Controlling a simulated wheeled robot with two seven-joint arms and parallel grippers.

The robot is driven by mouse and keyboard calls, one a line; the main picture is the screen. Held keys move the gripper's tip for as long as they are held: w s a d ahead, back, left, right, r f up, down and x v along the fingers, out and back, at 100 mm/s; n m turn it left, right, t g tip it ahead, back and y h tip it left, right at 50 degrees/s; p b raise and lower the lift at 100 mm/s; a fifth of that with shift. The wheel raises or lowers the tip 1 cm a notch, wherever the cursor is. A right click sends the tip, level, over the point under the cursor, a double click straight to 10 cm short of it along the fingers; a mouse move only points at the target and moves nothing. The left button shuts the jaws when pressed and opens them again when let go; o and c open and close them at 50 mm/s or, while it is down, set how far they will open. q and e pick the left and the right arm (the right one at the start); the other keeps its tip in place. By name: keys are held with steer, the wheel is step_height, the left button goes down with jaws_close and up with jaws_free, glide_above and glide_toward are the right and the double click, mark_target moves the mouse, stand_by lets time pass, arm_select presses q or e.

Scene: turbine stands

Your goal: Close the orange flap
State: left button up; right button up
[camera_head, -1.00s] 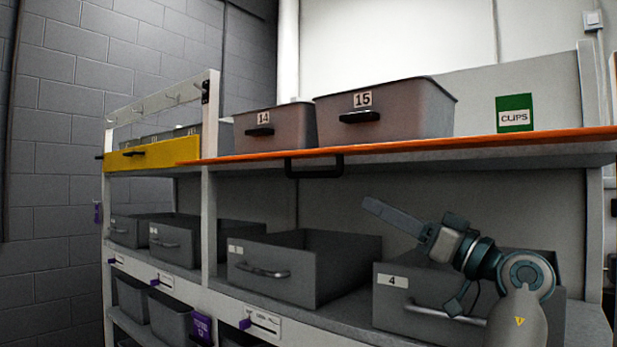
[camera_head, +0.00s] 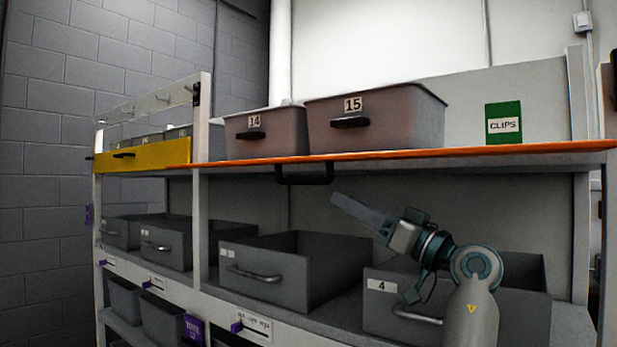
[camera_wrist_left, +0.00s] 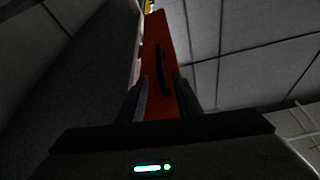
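The orange flap (camera_head: 450,154) shows in the head view as a thin, nearly edge-on strip along the front of the upper shelf, below the bins. It looks raised, about level. Its black handle (camera_head: 304,176) hangs below it. My left gripper (camera_head: 338,202) is below the flap and slightly right of the handle, apart from both. In the left wrist view its fingers (camera_wrist_left: 160,97) are spread with nothing between them. The flap's orange face (camera_wrist_left: 178,84) and handle (camera_wrist_left: 163,70) lie beyond the fingers. My right gripper is not in view.
Bins 14 (camera_head: 266,134) and 15 (camera_head: 375,120) and a green clips box (camera_head: 503,122) stand on the upper shelf. Grey drawers (camera_head: 290,268) fill the shelf below, close under my arm. A yellow flap (camera_head: 150,156) hangs at the left.

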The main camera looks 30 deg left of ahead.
mark_target(315, 184)
arm_select(q)
steer(key=p+x, duration=0.4)
steer(key=x, duration=0.6)
steer(key=shift+r, duration=0.15)
steer(key=shift+p+x, duration=0.5)
steer(key=shift+x, duration=0.45)
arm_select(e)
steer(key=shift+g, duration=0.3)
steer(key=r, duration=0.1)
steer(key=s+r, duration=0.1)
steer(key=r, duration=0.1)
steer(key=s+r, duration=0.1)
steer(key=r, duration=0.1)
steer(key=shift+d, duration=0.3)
arm_select(q)
steer(key=shift+c, duration=0.3)
jaws_close()
